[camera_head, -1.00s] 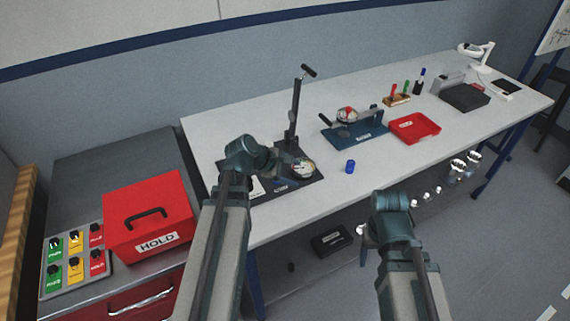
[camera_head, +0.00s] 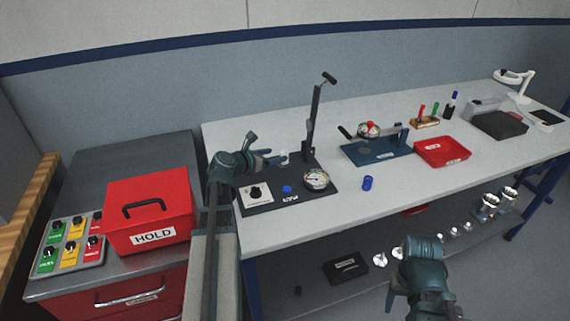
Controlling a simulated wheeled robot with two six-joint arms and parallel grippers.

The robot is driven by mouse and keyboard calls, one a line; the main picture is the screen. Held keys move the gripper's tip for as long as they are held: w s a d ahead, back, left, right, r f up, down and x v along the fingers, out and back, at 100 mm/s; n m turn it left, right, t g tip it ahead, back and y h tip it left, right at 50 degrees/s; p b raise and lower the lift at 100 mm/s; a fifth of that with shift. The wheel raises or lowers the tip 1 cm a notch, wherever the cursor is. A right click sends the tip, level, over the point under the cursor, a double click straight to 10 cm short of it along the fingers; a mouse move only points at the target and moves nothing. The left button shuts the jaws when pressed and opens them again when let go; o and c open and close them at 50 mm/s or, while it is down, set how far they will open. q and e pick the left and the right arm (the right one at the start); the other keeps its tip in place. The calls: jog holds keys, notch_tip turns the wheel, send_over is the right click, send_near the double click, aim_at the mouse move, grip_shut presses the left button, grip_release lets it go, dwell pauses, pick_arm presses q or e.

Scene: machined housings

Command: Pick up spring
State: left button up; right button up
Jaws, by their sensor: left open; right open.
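A small blue cylinder (camera_head: 367,183), which looks like the spring, stands upright on the grey-white workbench near its front edge. Its coils are too small to make out. My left gripper (camera_head: 268,155) is open over the black press base, well left of the blue cylinder and apart from it. A small pale part (camera_head: 284,156) of the press is just beyond its fingers. My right gripper (camera_head: 391,298) is low in front of the bench, below the tabletop and clear of the cylinder; its fingers are mostly hidden by its own wrist.
The press (camera_head: 316,125) has a tall lever, a dial gauge (camera_head: 316,179) and a blue button. A blue fixture (camera_head: 378,151) and red tray (camera_head: 442,152) stand right of it. A red HOLD box (camera_head: 148,212) is at left. The bench is clear around the cylinder.

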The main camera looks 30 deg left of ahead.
aim_at(287, 152)
pick_arm(q)
jog(key=shift+b+x, duration=0.45)
jog(key=shift+x, duration=1.5)
jog(key=b+x, duration=0.2)
jog(key=x, duration=0.3)
jog(key=shift+w+d, duration=0.15)
grip_shut()
